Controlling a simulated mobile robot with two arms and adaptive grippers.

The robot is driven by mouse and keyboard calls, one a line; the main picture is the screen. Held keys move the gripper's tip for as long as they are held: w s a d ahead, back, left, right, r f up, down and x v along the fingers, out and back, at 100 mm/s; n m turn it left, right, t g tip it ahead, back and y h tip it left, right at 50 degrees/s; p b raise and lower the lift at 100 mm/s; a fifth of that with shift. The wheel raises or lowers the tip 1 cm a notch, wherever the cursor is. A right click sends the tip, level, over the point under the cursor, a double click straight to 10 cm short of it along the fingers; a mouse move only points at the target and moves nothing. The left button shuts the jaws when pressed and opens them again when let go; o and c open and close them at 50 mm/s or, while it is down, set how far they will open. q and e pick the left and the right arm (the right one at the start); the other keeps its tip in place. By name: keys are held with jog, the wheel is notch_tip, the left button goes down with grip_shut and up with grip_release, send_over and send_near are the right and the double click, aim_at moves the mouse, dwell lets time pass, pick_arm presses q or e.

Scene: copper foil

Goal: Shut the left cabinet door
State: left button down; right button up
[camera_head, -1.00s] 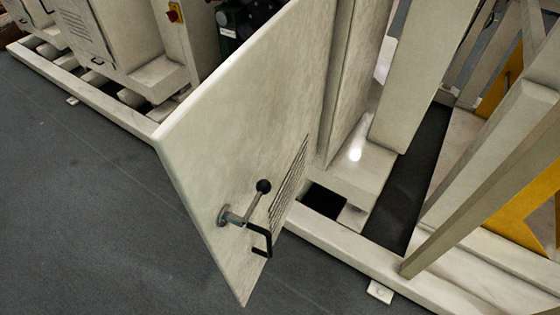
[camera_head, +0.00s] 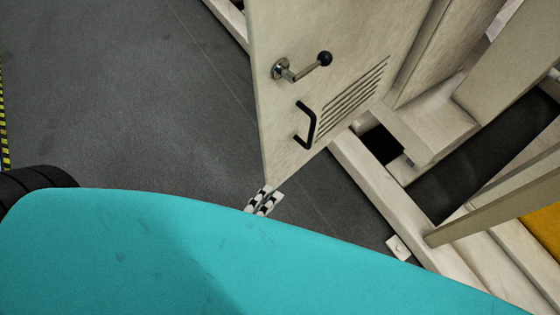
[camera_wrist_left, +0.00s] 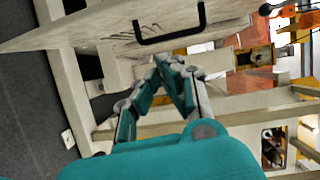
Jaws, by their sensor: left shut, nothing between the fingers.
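The cabinet door (camera_head: 300,110) is a pale, worn panel that stands open, swung out over the floor. It carries a lever with a black ball knob (camera_head: 324,58), a black bar handle (camera_head: 307,125) and vent slots. My left gripper (camera_head: 264,200) shows just its fingers at the door's bottom corner; I cannot tell whether they touch it. In the left wrist view the fingers (camera_wrist_left: 176,68) are shut and empty, with the bar handle (camera_wrist_left: 170,38) just beyond them. The rest of this gripper is hidden behind my teal arm in the head view. My right gripper is out of view.
The cabinet frame's low base beam (camera_head: 370,180) runs along the floor right of the door. Pale slanted posts (camera_head: 490,200) stand farther right. Dark floor (camera_head: 140,110) left of the door is clear, with striped tape at the far left edge.

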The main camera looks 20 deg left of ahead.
pick_arm(q)
jog(key=w+a+r+p, duration=0.1)
jog(key=w+r, duration=0.1)
jog(key=w, duration=0.9)
jog(key=shift+w+a+m+t+p, duration=0.15)
jog(key=shift+w+m+t+p, duration=0.15)
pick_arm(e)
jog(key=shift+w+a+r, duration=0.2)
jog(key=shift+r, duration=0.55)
pick_arm(q)
jog(key=shift+a+r, duration=0.1)
jog(key=shift+a, duration=0.05)
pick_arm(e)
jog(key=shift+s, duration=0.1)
